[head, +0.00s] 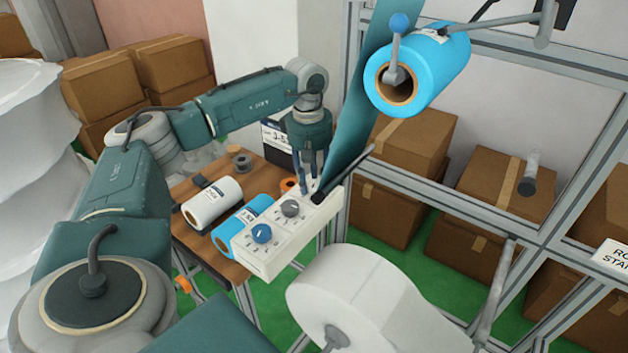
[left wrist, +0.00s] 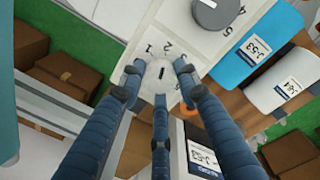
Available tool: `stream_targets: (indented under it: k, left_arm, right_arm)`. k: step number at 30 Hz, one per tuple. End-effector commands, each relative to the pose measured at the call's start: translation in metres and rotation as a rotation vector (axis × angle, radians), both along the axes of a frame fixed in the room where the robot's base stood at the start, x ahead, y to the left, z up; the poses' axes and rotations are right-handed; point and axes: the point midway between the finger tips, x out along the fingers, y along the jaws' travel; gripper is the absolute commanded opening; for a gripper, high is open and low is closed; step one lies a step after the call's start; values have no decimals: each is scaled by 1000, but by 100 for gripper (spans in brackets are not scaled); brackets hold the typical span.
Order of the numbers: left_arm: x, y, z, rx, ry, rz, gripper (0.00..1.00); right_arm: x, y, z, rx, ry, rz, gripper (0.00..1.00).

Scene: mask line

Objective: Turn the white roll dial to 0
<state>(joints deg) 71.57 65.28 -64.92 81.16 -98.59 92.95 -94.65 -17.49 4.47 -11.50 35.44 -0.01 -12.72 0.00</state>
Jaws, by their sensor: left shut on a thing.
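The white control box (head: 282,240) carries a blue dial (head: 262,233) and a grey dial (head: 291,208). In the left wrist view, the white dial (left wrist: 161,73) has a short dark mark on its face. The printed numbers 1, 2 and 3 show around its far side, and the grey dial (left wrist: 218,11) lies beyond it. My left gripper (head: 314,178) reaches down over the far end of the box. In the left wrist view its three fingers (left wrist: 160,84) are shut around the white dial. The white dial is not clear in the head view. My right gripper is not in view.
A wooden table (head: 195,240) holds a white roll (head: 212,203) and a blue roll (head: 243,220). A large white roll (head: 360,300) is close in front of the box. A mounted blue roll (head: 430,65) and its hanging blue sheet (head: 350,120) are near my left arm.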

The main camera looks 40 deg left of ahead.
Motion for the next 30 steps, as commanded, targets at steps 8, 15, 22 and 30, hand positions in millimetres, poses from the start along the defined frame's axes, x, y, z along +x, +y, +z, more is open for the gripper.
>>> stream_targets:
  k: [8, 15, 22, 30]
  left_arm:
    - [0, -2, 0, -3, 3, 81, 6]
    - [0, -3, 0, -3, 3, 262, 6]
    - [1, -4, 0, -4, 3, 480, 6]
    - [1, -4, 0, -3, 4, 737, 6]
  right_arm:
    - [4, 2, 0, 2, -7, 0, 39]
    - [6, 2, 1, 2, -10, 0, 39]
    - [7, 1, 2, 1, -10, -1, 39]
    - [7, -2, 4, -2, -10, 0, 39]
